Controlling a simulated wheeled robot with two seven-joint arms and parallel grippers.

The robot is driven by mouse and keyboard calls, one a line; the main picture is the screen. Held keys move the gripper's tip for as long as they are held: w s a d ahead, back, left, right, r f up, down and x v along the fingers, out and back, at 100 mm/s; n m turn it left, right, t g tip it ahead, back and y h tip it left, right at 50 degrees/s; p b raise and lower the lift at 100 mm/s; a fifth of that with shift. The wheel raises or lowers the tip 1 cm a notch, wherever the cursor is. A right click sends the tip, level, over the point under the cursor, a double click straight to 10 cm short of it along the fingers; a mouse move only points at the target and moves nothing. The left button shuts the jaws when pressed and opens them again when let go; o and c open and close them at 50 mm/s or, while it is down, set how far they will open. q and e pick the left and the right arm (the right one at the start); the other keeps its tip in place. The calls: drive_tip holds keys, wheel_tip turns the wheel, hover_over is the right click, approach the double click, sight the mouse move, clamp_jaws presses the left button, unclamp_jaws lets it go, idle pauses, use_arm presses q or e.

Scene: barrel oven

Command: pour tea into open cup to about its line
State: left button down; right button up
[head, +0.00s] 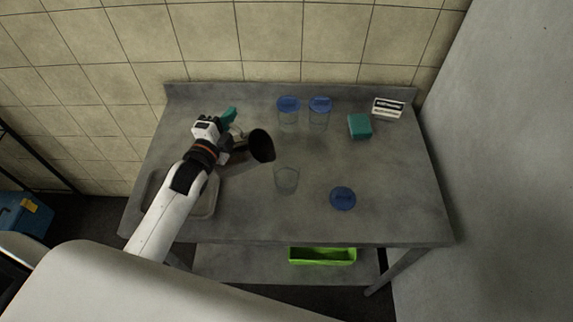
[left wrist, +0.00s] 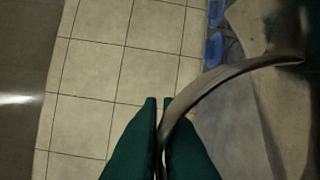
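A clear open cup (head: 286,180) stands upright on the grey table, with no lid on it. I see no tea level or line in it. My left gripper (head: 230,118) is above the table, up and left of the cup in the head view. Its green fingers (left wrist: 160,102) are closed around a thin curved handle (left wrist: 222,80) in the left wrist view. The handle belongs to a pot whose dark round part (head: 262,145) shows just right of the gripper, above and left of the cup. The pot looks tilted. I see no stream. My right gripper is not in view.
Two cups with blue lids (head: 288,104) (head: 320,104) stand at the back. A loose blue lid (head: 342,198) lies right of the open cup. A teal box (head: 360,127) and a black-and-white card (head: 388,107) are back right. A tray (head: 213,207) lies at left.

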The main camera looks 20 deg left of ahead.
use_arm(q)
drive_tip(key=shift+d+m, duration=0.35)
drive_tip(key=shift+m, duration=0.05)
drive_tip(key=shift+d+r+m, duration=0.45)
drive_tip(key=shift+r+m, duration=0.05)
drive_tip(key=shift+r, duration=0.05)
drive_tip(key=shift+d+r+m+p, duration=0.3)
drive_tip(key=shift+d+r+m, duration=0.25)
drive_tip(key=shift+d+m, duration=0.2)
drive_tip(key=shift+d+r+m, duration=0.5)
drive_tip(key=shift+d+m, duration=0.05)
drive_tip(key=shift+d, duration=0.1)
drive_tip(key=shift+d+r+p, duration=0.15)
drive_tip(key=shift+d+p, duration=0.15)
drive_tip(key=shift+d, duration=0.15)
drive_tip(key=shift+d+r+m+p, duration=0.25)
drive_tip(key=shift+d+m, duration=0.2)
drive_tip(key=shift+d, duration=0.15)
drive_tip(key=shift+d+r+m+p, duration=0.1)
drive_tip(key=shift+d+m+p, duration=0.15)
drive_tip(key=shift+d+m, duration=0.3)
drive_tip(key=shift+w+d+r+p, duration=0.15)
drive_tip(key=shift+d+p, duration=0.15)
drive_tip(key=shift+d, duration=0.15)
idle(1.0)
